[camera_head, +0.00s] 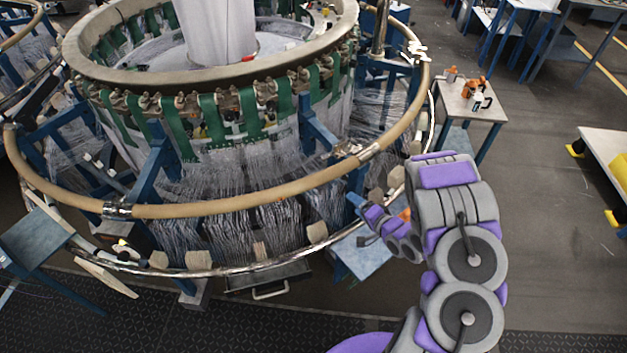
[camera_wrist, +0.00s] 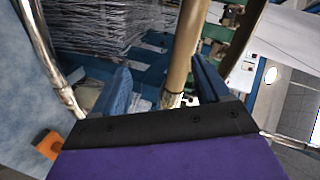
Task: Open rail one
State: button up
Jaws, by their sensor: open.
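The tan ring rail (camera_head: 240,204) runs around the circular loom, with metal joints at the front left (camera_head: 117,210) and front right (camera_head: 368,152). Which section is rail one is not marked. My gripper (camera_head: 356,200) is just below and outside the rail near the front right joint. In the wrist view my gripper (camera_wrist: 160,64) is open, with a blue finger on each side. The tan rail (camera_wrist: 188,50) appears between the fingers, nearer the right one, and ends in a pale metal piece (camera_wrist: 172,100). I cannot tell whether a finger touches it.
A thin metal hoop (camera_head: 262,262) runs below the rail, with several wooden blocks on it. Fine threads (camera_head: 240,160) hang inside. A small table (camera_head: 470,104) with tools stands at the right. A blue step (camera_head: 362,254) is below my gripper.

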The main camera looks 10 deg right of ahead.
aim_at(317, 185)
jog(key=s+a+m+t+y, duration=0.2)
jog(key=a+m, duration=0.1)
jog(key=a, duration=0.2)
jog(key=x, duration=0.5)
jog(key=r+x, duration=0.1)
jog(key=x, duration=0.9)
jog(key=shift+w+a+r+b, duration=0.15)
jog(key=shift+b, duration=0.2)
jog(key=shift+x, duration=0.85)
jog(key=shift+r, duration=0.15)
